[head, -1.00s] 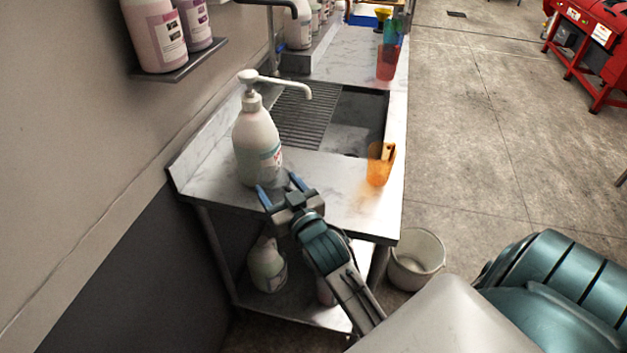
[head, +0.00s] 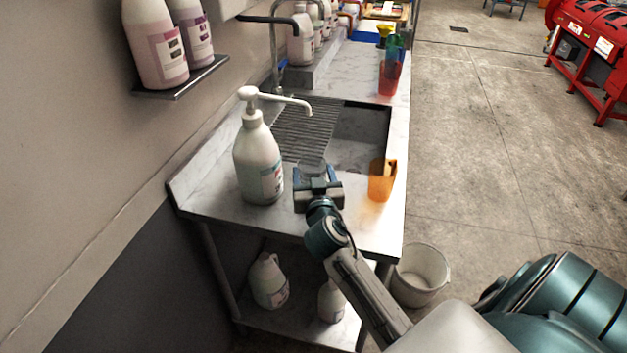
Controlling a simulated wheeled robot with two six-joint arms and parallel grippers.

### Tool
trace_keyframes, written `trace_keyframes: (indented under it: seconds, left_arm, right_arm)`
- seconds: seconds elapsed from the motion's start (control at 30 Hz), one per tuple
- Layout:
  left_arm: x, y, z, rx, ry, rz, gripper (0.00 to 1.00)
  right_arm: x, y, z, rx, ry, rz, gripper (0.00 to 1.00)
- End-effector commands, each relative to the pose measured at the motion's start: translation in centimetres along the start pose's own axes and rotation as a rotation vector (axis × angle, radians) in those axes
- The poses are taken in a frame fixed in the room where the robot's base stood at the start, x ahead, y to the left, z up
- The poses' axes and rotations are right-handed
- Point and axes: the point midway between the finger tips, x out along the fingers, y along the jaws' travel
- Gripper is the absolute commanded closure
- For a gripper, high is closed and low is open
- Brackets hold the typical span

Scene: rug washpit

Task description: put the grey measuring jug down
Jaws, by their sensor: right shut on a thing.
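The grey measuring jug (head: 311,168) is a small, pale, see-through shape just beyond my right gripper (head: 318,180). My right gripper is shut on it, over the worktop between the white pump bottle and the orange jug. The gripper hides much of the jug. I cannot tell whether its base touches the marble-patterned worktop (head: 225,205). My left gripper is not in view.
A white pump bottle (head: 258,165) stands close left of the gripper. An orange jug (head: 382,183) stands to the right near the worktop edge. A sink (head: 360,135) with a ribbed drainer (head: 303,130) lies beyond. Red jugs (head: 389,78) stand farther back.

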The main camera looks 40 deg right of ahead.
Motion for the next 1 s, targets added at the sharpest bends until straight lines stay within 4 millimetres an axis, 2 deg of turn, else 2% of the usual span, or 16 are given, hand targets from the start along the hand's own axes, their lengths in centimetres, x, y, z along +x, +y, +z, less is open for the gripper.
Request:
trace_keyframes:
  seconds: [0.13,0.5,0.53,0.63,1.0]
  left_arm:
    - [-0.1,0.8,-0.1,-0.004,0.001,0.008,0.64]
    - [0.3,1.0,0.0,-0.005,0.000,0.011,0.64]
    - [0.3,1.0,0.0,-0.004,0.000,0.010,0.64]
    - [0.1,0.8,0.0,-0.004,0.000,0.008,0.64]
    - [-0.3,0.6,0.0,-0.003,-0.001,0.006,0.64]
  right_arm:
    - [0.0,0.0,1.8,-0.001,-0.001,0.000,0.58]
    - [0.0,0.0,2.2,0.000,0.001,-0.001,0.58]
    - [0.0,0.0,2.2,0.000,0.001,-0.001,0.33]
    - [0.0,0.0,2.1,0.000,0.001,-0.001,0.13]
    - [0.0,0.0,1.7,-0.001,0.001,-0.001,0.12]
